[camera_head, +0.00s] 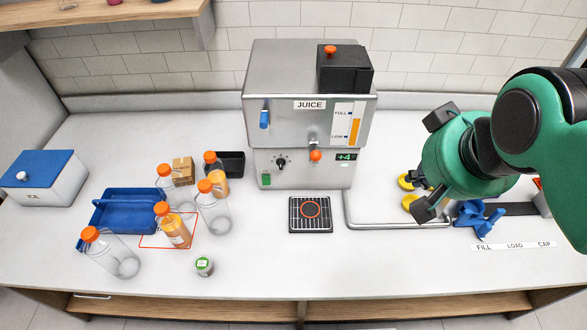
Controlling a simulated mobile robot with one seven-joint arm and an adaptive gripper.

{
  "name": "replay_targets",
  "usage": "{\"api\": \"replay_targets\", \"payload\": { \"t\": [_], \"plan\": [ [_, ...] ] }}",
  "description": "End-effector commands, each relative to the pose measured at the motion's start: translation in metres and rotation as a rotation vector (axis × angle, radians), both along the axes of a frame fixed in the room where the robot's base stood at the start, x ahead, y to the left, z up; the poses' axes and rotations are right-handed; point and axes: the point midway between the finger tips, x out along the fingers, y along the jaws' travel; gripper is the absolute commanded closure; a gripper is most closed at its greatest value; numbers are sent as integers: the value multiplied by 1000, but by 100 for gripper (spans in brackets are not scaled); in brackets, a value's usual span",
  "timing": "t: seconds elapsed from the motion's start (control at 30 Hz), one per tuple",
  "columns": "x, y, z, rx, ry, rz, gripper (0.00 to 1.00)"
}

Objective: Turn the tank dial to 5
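The steel juice machine (265,165) stands at the back centre. A black dial (281,162) with a pale pointer is on its lower front, left of the tap. The marks around the dial are too small to read. A green display (346,156) right of it appears to read "+4". The level gauge (355,130) is partly orange. My gripper (424,192) is right of the machine, well apart from the dial. Its dark parts show below and left of my green wrist, which hides much of it. I cannot tell whether it is open or shut.
An orange tap knob (315,155) is right of the dial. A drain grate (310,228) lies in front. Several orange-capped bottles (215,214), a blue caddy (125,207) and an ice box (45,180) are left. Yellow items (409,201) and a blue clamp (480,218) are right.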

Motion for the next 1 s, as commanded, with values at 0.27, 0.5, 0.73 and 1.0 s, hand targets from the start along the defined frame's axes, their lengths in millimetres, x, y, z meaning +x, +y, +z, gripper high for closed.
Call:
{"api": "replay_targets", "payload": {
  "t": [0.27,0.5,0.73,1.0],
  "plan": [
    [40,-20,4,-2,-89,-109,100],
    [104,-48,12,25,-256,-253,100],
    [178,-65,24,131,-471,-353,100],
    [243,-50,30,372,-651,-359,100]
  ]
}}
